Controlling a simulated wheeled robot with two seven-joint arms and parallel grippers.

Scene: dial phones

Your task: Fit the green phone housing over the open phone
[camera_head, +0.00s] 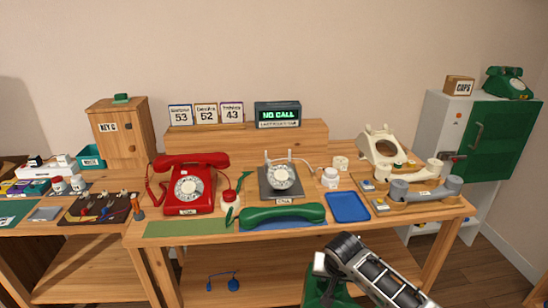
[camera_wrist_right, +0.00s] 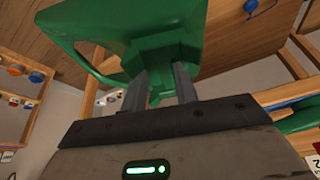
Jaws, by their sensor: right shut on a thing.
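The open phone (camera_head: 283,178) stands upright on a dark base in the middle of the table, its dial and two cradle prongs bare. The green phone housing (camera_head: 322,292) is at the bottom edge of the head view, partly cut off and partly behind my right arm. It also fills the top of the right wrist view (camera_wrist_right: 110,25). My right gripper (camera_wrist_right: 165,82) is shut on a green block-like part of the housing, below and in front of the table edge in the head view. My left gripper is not in view.
A green handset (camera_head: 282,216) lies in front of the open phone. A red phone (camera_head: 190,185) stands to its left, and a blue tray (camera_head: 347,207) to its right. A cream phone housing (camera_head: 380,145) and grey handset (camera_head: 425,189) are at the right. A green mat (camera_head: 185,228) lies front left.

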